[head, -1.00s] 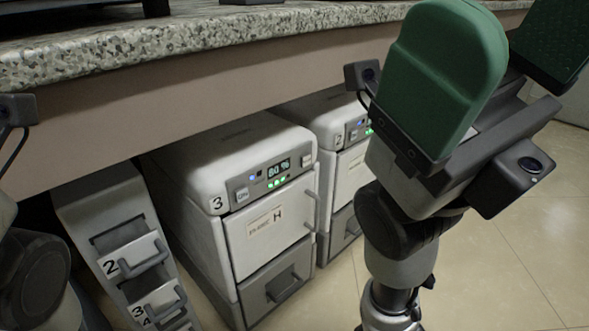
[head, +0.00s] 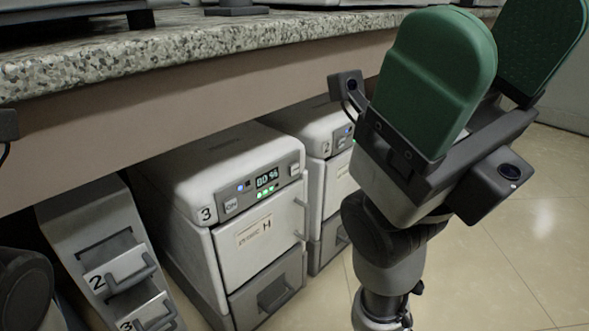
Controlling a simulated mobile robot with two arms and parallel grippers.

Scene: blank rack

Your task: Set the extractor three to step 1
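Extractor three (head: 190,165) is a white box unit under the counter, with a "3" on its front corner. Its grey control panel shows a display (head: 267,179) reading 80 %, a blue light, several green lights below, and a button at each end. My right gripper (head: 490,75) is raised at the upper right, with its two green pads apart and nothing between them. It is to the right of the extractor and not touching it. Of my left arm only dark parts show at the left edge; its gripper is out of view.
A second white unit (head: 312,128) stands behind extractor three, partly hidden by my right arm. The speckled counter (head: 200,52) overhangs the units. Open tiled floor (head: 500,260) lies at the right.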

